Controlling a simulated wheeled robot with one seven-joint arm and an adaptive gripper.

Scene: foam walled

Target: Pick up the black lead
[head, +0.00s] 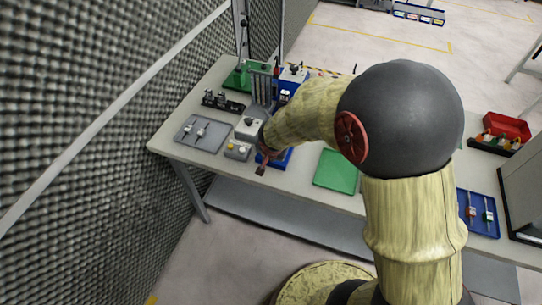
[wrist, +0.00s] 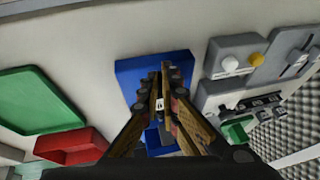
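I cannot make out the black lead for certain in either view. My gripper (head: 262,166) is over the front of the table, at the near left edge of a blue tray (head: 283,161). In the wrist view my gripper (wrist: 160,72) has its two fingers close together with a narrow gap, in front of the blue tray (wrist: 128,70). A small white and dark piece (wrist: 159,104) shows between the fingers; I cannot tell whether it is held or lies beyond them. The fingers hide much of the tray.
A grey tray (head: 184,138) and grey boxes with knobs (head: 250,130) stand to the left and behind. A green mat (head: 336,171) lies to the right, with a blue tray (head: 479,229) farther right. A foam wall (head: 70,150) borders the left. Bare table separates the blue tray and mat.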

